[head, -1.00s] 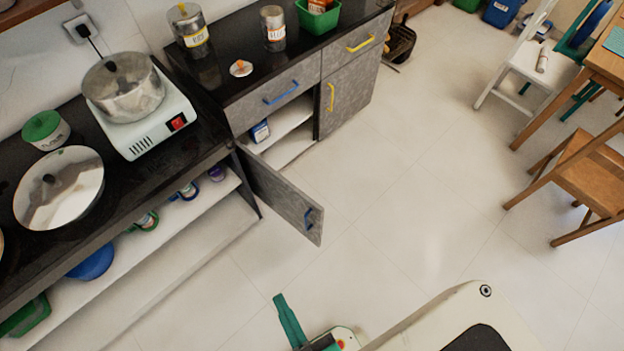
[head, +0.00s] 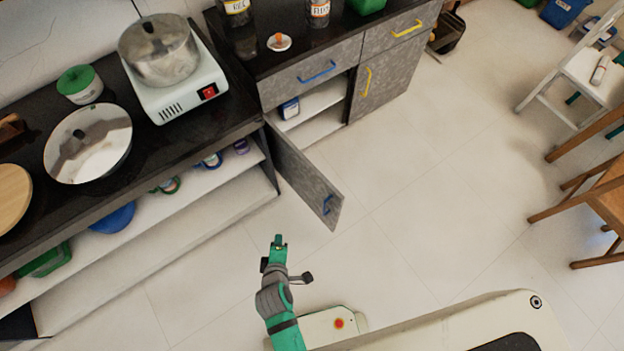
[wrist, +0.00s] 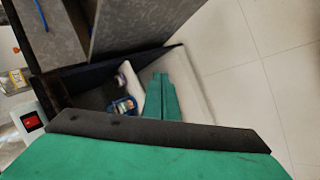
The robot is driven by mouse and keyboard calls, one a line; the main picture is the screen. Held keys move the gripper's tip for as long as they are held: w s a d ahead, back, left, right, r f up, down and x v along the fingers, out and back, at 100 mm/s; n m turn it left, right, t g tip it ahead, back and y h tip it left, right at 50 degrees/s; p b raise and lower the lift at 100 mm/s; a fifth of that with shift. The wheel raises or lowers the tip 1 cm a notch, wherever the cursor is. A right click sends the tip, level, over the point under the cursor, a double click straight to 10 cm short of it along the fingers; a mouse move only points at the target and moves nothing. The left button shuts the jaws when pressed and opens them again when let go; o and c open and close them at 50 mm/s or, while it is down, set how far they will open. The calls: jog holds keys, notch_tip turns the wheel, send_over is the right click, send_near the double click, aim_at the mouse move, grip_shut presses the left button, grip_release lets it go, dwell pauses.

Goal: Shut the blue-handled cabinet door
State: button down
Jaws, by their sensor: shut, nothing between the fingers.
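The blue-handled cabinet door (head: 306,180) is a grey panel that stands wide open, swung out from the left side of its cabinet. In the wrist view a grey panel that looks like this door (wrist: 130,22) shows at the top. My gripper (head: 279,241) is green, shut and empty. It is over the floor, left of and nearer than the door's free edge, apart from it. In the wrist view its closed fingers (wrist: 161,98) point toward the low shelf.
The open cabinet holds a small blue box (head: 289,108). A drawer with a blue handle (head: 318,72) is above it, and a yellow-handled door (head: 385,80) is beside it. The long counter with open shelves (head: 150,203) lies left. The floor right of the door is clear.

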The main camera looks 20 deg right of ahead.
jog(key=w+d+r+n+g+h, duration=0.25)
jog(key=w+n, duration=0.25)
jog(key=w, duration=0.3)
jog(key=w+d+r+n+g+h, duration=0.1)
jog(key=w+d+n+g+h, duration=0.1)
jog(key=w+d+n+h, duration=0.35)
jog(key=m+y, duration=0.1)
send_near(318, 178)
jog(key=x, duration=0.4)
jog(key=shift+w+d+f, duration=0.15)
jog(key=shift+d, duration=0.4)
